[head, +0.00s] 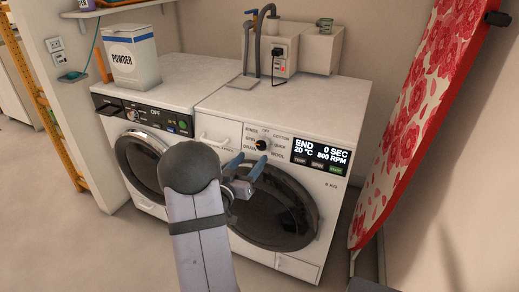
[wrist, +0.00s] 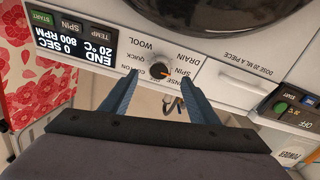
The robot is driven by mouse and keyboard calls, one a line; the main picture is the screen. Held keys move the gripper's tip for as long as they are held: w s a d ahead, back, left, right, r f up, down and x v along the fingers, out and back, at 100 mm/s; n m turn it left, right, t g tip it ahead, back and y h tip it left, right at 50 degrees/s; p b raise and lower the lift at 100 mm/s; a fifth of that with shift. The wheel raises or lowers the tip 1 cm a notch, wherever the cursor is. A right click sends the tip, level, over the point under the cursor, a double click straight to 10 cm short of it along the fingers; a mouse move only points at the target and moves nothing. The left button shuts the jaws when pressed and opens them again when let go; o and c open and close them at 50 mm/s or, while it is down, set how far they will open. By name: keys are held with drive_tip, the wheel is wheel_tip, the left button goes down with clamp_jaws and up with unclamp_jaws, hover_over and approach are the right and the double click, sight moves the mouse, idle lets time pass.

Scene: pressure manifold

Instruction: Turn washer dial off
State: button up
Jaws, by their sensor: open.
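The washer dial (head: 262,144) is a round black knob on the right machine's white front panel, ringed by labels such as OFF, COTTON, QUICK, WOOL, DRAIN and SPIN. In the wrist view the dial (wrist: 156,74) shows upside down with a small orange mark on the SPIN/DRAIN side. I cannot tell its exact setting. My gripper (head: 250,163) is open and empty, with its blue fingers pointing at the panel. In the wrist view the fingertips lie on either side of the dial, apart from it; how far in front they are is unclear. The washer display (head: 320,154) reads END, 0 SEC, 20 °C, 800 RPM.
A second machine (head: 168,92) stands to the left, with a dial and a POWDER box (head: 130,56) on top. A wall box (head: 283,50) with hoses and a plug is behind. A red floral ironing board (head: 425,90) leans at the right. The round door (head: 270,212) is below the panel.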

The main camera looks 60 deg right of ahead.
sight(261, 147)
drive_tip(key=shift+r, duration=0.1)
drive_tip(key=shift+d, duration=3.65)
drive_tip(key=c, duration=1)
drive_tip(key=shift+c, duration=0.2)
